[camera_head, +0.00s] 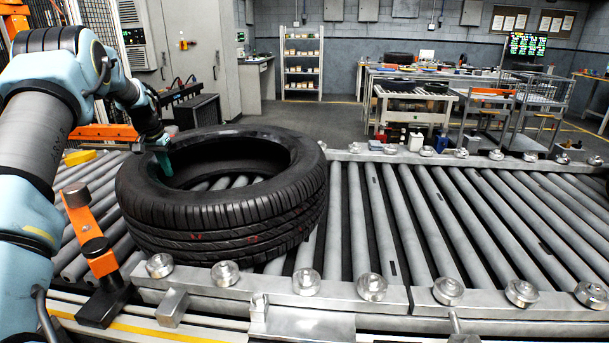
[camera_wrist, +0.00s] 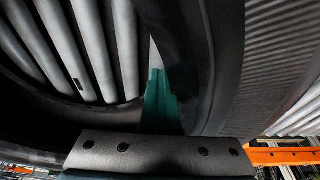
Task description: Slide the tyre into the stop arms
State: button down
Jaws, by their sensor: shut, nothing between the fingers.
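The black tyre (camera_head: 240,220) lies flat on the roller conveyor (camera_head: 440,215), at its left part in the head view. My gripper (camera_head: 163,162) is shut and empty, with its teal fingers pointing down into the tyre's hole at the left inner rim. In the wrist view the shut teal fingers (camera_wrist: 160,100) are beside the tyre's inner wall (camera_wrist: 205,60); I cannot tell whether they touch it. An orange stop arm (camera_head: 90,235) stands at the near left of the tyre, and another orange stop arm (camera_head: 103,131) is at the far left. Contact between tyre and arms is unclear.
Round metal guide rollers (camera_head: 372,287) line the near edge of the conveyor, and more (camera_head: 461,153) line the far edge. The rollers right of the tyre are bare. Small bottles (camera_head: 416,141) stand beyond the far rail. Benches and carts (camera_head: 490,105) are farther back.

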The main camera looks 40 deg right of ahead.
jog(key=shift+a, duration=0.1)
dwell(0.3)
jog(key=shift+w+a+p, duration=0.85)
jog(key=shift+w+a, duration=0.9)
jog(key=shift+a, duration=0.05)
jog(key=shift+w, duration=0.1)
jog(key=w+a+p, duration=0.2)
jog(key=w+a, duration=0.1)
jog(key=shift+w+a, duration=0.1)
jog(key=shift+a, duration=0.2)
